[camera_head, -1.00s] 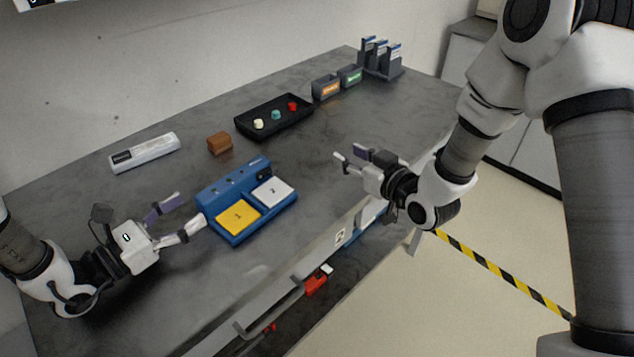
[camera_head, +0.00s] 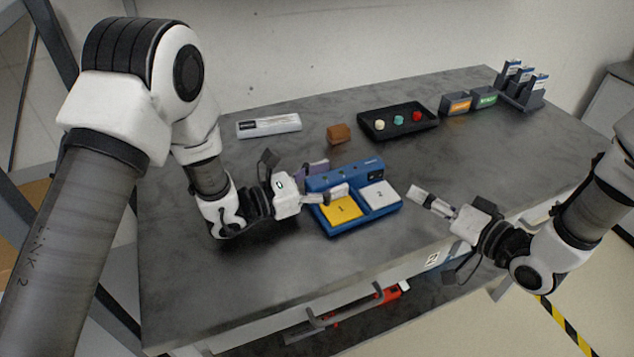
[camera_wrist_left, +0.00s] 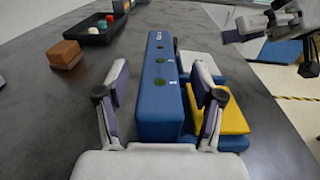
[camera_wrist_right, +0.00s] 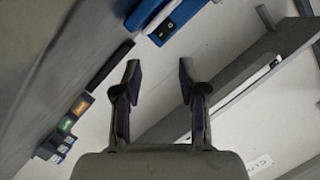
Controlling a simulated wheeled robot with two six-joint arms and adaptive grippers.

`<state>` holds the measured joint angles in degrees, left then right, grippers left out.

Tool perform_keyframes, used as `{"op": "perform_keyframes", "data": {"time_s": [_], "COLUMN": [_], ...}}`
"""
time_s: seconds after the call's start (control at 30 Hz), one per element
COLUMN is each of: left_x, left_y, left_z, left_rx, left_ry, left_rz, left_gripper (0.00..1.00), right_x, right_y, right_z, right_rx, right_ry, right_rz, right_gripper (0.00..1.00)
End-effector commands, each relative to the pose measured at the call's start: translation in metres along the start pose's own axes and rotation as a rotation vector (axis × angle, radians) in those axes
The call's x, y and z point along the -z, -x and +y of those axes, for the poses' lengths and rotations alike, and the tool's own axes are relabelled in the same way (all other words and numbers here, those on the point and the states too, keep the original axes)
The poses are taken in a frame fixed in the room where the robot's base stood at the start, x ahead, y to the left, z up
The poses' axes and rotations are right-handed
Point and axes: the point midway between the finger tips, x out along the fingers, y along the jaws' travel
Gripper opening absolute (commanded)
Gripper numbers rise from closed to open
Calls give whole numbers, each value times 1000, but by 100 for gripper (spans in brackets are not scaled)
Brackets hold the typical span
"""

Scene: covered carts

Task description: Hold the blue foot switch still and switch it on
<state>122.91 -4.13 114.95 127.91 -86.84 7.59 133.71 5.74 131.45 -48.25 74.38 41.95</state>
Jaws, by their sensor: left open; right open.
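The blue foot switch (camera_head: 352,175) lies on the grey table in the head view. It has a raised back housing with green spots, a yellow pedal 1 (camera_head: 340,210) and a white pedal 2 (camera_head: 379,195). My left gripper (camera_head: 331,180) is open at its left end; in the left wrist view its fingers stand on either side of the blue housing (camera_wrist_left: 158,105). Whether they touch it I cannot tell. My right gripper (camera_head: 450,201) is open and empty, right of the switch. The right wrist view shows a small black rocker-like part (camera_wrist_right: 168,27) on the blue body.
Behind stand a brown block (camera_head: 339,133), a white box (camera_head: 268,125), a black tray (camera_head: 430,121) with three coloured knobs, labelled bins (camera_head: 457,105) and a rack (camera_head: 522,88). The table's front edge, with a handle below, is near.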

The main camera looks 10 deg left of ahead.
Motion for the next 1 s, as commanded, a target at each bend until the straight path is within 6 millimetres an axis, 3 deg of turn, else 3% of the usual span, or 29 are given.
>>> {"op": "perform_keyframes", "data": {"time_s": [0.17,0.23,0.37,0.4,0.47,0.57,0.6,0.77,0.9,1.0], "left_x": [0,0,0,0,0,0,0,0,0,0], "left_y": [0,0,0,0,0,0,0,0,0,0], "left_z": [0,0,0,0,0,0,0,0,0,0], "left_rx": [-1,-1,-1,-1,-1,-1,-1,-1,-1,-1], "left_ry": [0,0,0,0,0,0,0,0,0,0], "left_rz": [0,0,0,0,0,0,0,0,0,0], "left_gripper": [68,50,4,0,0,0,0,0,0,0], "right_x": [0,0,0,0,0,0,1,1,1,11], "right_y": [0,0,0,0,0,-1,-2,-10,-6,2], "right_z": [0,0,0,0,0,-2,-5,-38,-62,-61], "right_rx": [0,0,0,0,0,9,21,156,303,366], "right_ry": [1,1,1,1,1,13,32,264,678,1022], "right_rz": [0,0,0,0,0,-8,-22,-169,-390,-547], "right_gripper": [42,42,42,42,42,6,0,0,0,0]}}
